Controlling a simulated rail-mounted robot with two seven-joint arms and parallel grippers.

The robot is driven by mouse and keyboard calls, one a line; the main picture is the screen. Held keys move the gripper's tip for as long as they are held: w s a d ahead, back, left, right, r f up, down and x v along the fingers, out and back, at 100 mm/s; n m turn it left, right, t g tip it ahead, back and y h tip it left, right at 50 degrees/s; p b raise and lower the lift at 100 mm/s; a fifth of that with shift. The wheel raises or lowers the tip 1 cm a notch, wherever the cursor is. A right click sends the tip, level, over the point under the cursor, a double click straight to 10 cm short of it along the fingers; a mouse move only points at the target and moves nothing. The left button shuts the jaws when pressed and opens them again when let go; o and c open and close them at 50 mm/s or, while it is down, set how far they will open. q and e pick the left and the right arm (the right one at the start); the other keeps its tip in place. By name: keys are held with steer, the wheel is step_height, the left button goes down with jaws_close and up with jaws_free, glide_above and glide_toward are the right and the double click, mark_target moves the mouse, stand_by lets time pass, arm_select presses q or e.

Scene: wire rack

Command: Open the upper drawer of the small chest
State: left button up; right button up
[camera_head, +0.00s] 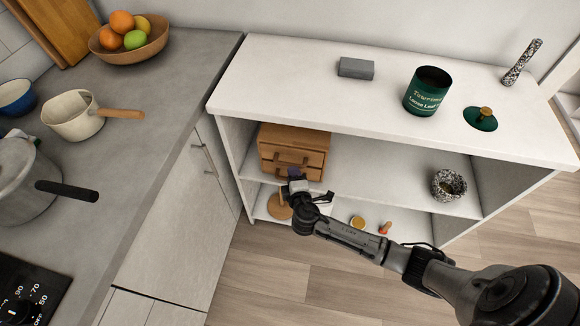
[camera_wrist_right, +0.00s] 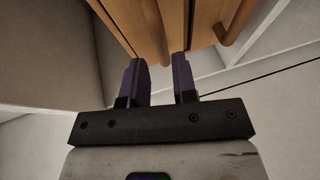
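The small chest (camera_head: 293,147) is a wooden box with drawers and bar handles, standing on the shelf inside the white unit at its left end. Its drawers look closed in the head view. My right gripper (camera_head: 293,173) is in front of the chest's lower front. In the right wrist view my right gripper (camera_wrist_right: 160,80) has its two purple fingers apart, with an empty gap between them. The chest's wooden front (camera_wrist_right: 180,22) and a bar handle (camera_wrist_right: 237,22) show just beyond the fingertips. I cannot tell whether the fingertips touch the wood. My left gripper is out of view.
The white shelf unit (camera_head: 360,107) has a top board close above the chest. A speckled mortar (camera_head: 448,186) stands further right on the same shelf, with free room between. A grey counter (camera_head: 150,150) with cabinet doors borders the left. A green canister (camera_head: 427,91) stands on top.

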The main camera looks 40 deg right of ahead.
mark_target(290, 165)
steer(key=shift+b+x, duration=0.75)
steer(key=shift+x, duration=2)
jaws_close()
